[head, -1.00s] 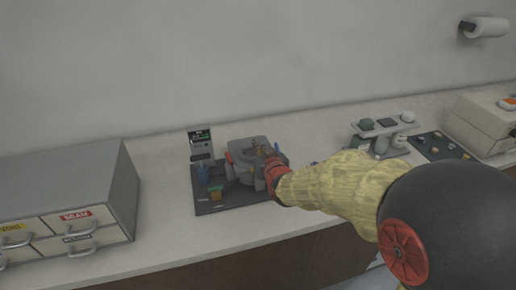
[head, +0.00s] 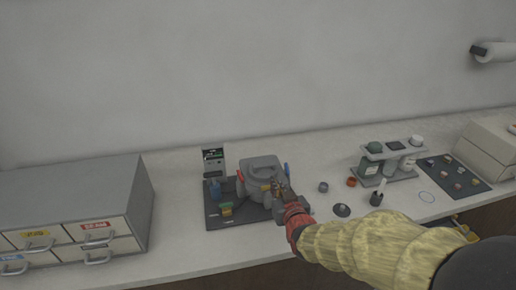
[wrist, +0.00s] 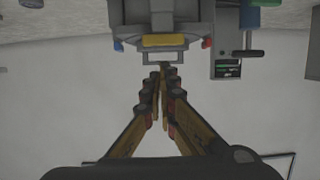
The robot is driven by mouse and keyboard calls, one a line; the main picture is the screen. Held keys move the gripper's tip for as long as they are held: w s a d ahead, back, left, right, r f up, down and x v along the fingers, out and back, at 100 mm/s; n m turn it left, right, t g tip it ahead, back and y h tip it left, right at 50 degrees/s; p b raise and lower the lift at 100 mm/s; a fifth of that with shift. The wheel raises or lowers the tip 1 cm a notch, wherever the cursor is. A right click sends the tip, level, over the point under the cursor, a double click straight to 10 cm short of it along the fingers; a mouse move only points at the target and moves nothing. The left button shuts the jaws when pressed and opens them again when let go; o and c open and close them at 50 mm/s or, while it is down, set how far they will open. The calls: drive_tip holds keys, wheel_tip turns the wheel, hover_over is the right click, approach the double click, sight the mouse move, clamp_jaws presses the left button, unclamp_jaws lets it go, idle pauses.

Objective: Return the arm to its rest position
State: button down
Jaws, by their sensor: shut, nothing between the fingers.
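My gripper (head: 279,188) is shut and empty. In the head view it is in front of the right side of the grey mounting press (head: 262,168), and I cannot tell whether it touches it. My arm reaches in from the lower right in a yellow sleeve with a red cuff. In the wrist view the fingers (wrist: 162,72) come together just below the press body (wrist: 165,18), which has a yellow label on it. The press stands on a dark mat (head: 222,220) beside a small display unit (head: 213,158).
A grey drawer cabinet (head: 75,190) stands at the left. To the right are small round parts, a brush-like tool (head: 378,194), a rack with jars (head: 390,150), a dark mat with small samples (head: 455,172) and a beige box (head: 490,148). The counter between cabinet and press is clear.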

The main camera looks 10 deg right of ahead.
drive_tip(key=s+f+g, duration=0.1)
drive_tip(key=s+f, duration=0.1)
drive_tip(key=f, duration=0.1)
drive_tip(key=s+f+g, duration=0.2)
drive_tip(key=f, duration=0.1)
drive_tip(key=s+f+g, duration=0.2)
drive_tip(key=f, duration=0.1)
drive_tip(key=shift+d, duration=0.1)
drive_tip(key=s+g, duration=0.1)
drive_tip(key=s, duration=0.2)
drive_tip(key=s+g, duration=0.1)
drive_tip(key=s, duration=0.2)
drive_tip(key=shift+f+g, duration=0.15)
drive_tip(key=shift+g, duration=0.25)
drive_tip(key=s+r+g, duration=0.1)
drive_tip(key=s+r, duration=1.5)
drive_tip(key=shift+a+r, duration=0.2)
drive_tip(key=shift+a, duration=0.2)
drive_tip(key=shift+s, duration=0.1)
